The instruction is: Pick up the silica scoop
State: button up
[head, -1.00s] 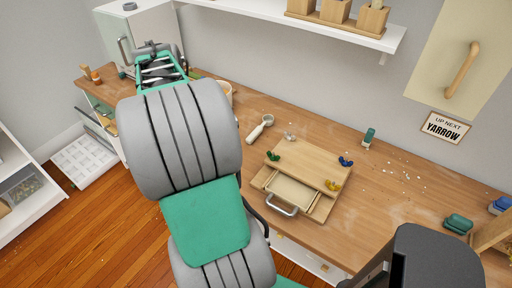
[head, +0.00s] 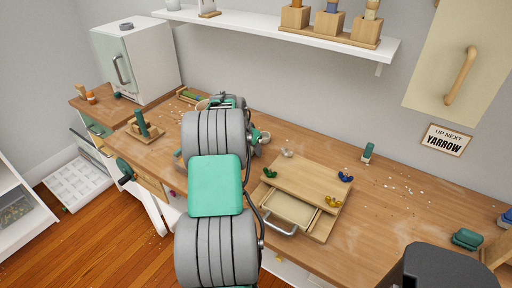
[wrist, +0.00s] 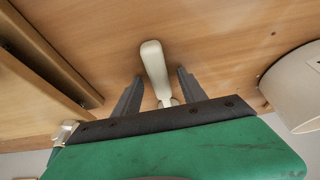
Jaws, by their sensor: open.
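The silica scoop's pale handle (wrist: 153,60) shows in the wrist view, lying on the wooden bench between the two dark fingers of my gripper (wrist: 160,74). The fingers are open, one on each side of the handle, with a gap to it on both sides. The scoop's bowl end is hidden behind the gripper body in this view. In the head view my arm covers most of the scoop; only its round bowl (head: 265,137) peeks out to the right of my wrist.
A whitish round container (wrist: 300,88) stands right of my gripper in the wrist view. A wooden board with a metal-handled tray (head: 307,182) lies right of my arm. A small green-topped item (head: 368,153) and pale crumbs are farther right. A white cabinet (head: 137,62) stands at the back left.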

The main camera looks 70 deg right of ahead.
jog(key=shift+c, duration=0.4)
grip_shut()
